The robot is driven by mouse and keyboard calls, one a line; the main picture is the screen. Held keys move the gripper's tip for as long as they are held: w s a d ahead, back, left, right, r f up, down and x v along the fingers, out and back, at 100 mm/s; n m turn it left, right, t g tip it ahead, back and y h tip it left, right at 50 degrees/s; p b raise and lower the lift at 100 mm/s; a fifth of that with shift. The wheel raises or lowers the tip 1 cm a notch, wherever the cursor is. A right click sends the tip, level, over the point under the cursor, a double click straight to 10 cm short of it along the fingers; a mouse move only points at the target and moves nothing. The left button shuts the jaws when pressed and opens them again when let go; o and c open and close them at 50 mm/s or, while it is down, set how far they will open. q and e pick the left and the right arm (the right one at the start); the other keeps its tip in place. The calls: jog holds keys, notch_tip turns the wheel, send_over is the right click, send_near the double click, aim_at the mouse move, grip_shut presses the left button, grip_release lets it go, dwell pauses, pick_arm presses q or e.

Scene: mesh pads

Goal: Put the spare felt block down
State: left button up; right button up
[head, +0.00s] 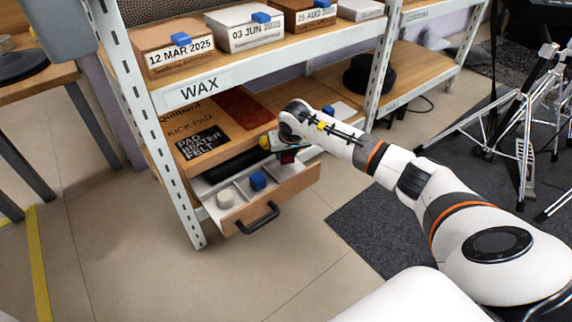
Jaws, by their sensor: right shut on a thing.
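My right gripper (282,152) is at the shelf, over the right back part of an open drawer (292,190). It is shut on a small dark block with red on it (288,157), which I take for the felt block; the fingers and arm hide part of it. I cannot tell whether the block touches the drawer. In the drawer's pale compartments sit a blue block (258,180) and a white round piece (225,199). My left gripper is not in view.
The board above the drawer carries labels, one reading PAD BEATER FELT (201,144). The shelf edge marked WAX (199,89) runs above, with dated boxes (250,30) on it. A dark hat (357,74) lies farther right. Metal stands (525,110) are at the right.

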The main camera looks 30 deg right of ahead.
aim_at(287, 160)
notch_tip(287, 160, down, 3)
jog(key=shift+f+b, duration=0.2)
jog(key=shift+b, duration=0.65)
jog(key=shift+r, duration=0.15)
jog(key=o, duration=0.5)
jog(key=shift+f, duration=0.2)
jog(key=o, duration=0.5)
jog(key=shift+c, duration=0.2)
jog(key=shift+r, duration=0.15)
